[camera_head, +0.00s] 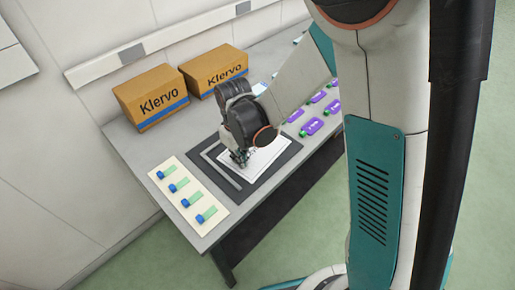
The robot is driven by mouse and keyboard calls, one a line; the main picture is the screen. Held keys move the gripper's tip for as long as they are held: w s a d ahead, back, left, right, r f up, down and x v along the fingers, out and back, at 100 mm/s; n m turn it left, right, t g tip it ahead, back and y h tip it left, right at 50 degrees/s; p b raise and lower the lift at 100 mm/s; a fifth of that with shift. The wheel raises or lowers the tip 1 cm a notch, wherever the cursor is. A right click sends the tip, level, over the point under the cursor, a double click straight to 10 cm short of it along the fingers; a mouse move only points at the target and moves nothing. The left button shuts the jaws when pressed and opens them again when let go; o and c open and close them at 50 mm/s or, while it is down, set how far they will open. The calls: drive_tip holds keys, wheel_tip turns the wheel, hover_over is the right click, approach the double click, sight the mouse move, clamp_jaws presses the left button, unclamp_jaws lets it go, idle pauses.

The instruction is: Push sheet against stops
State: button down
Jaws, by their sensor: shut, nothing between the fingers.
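A white sheet (264,160) lies on a dark mat (283,158) on the grey table. A light grey stop bar (221,172) runs along the left side of the mat, to the left of the sheet. My gripper (239,160) is shut with nothing in it, low over the sheet's left part near the bar. My arm hides the back of the sheet and mat. I cannot tell whether the fingertips touch the sheet, or whether the sheet's edge touches the bar.
Two Klervo cartons (151,97) (217,69) stand at the back by the wall. The table's front edge is close to the mat.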

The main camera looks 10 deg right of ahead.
sight(224, 162)
drive_tip(key=shift+w+a, duration=0.1)
drive_tip(key=shift+a, duration=0.15)
drive_tip(key=shift+w+a, duration=0.1)
drive_tip(key=shift+a, duration=0.2)
drive_tip(key=shift+w+a+f, duration=0.1)
drive_tip(key=shift+w+a, duration=0.1)
drive_tip(key=shift+a, duration=0.45)
drive_tip(key=shift+w+a, duration=0.1)
drive_tip(key=shift+a, duration=0.2)
drive_tip(key=shift+w+a, duration=0.1)
drive_tip(key=shift+a, duration=0.2)
drive_tip(key=shift+w+a+b, duration=0.1)
drive_tip(key=shift+a+b, duration=0.2)
drive_tip(key=shift+a, duration=0.05)
drive_tip(key=shift+a, duration=0.2)
